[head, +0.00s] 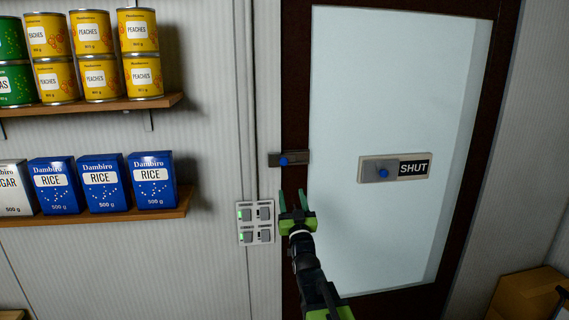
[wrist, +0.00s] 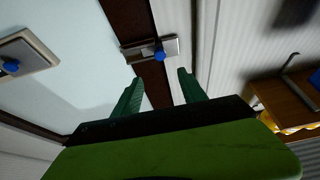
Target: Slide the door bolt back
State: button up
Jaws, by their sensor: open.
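The door bolt (head: 288,158) is a dark metal bar with a blue knob on the left edge of the door (head: 400,90), reaching across to the frame. In the wrist view the bolt (wrist: 148,49) shows just beyond my fingertips, its blue knob (wrist: 160,55) between the line of the two fingers. My gripper (head: 297,202) is open and empty. It is below the bolt in the head view and apart from it. The door's pane is pale, in a dark brown surround.
A plate with a blue knob and a SHUT sign (head: 394,168) is on the pane. A switch panel (head: 255,222) with green lights is left of my gripper. Shelves with yellow cans (head: 100,73) and blue rice boxes (head: 105,183) are at left. A cardboard box (head: 528,292) is at lower right.

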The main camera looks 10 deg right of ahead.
aim_at(284, 162)
jog(key=p+x, duration=0.5)
jog(key=x, duration=1)
jog(key=shift+f, duration=0.15)
grip_shut()
dwell(0.6)
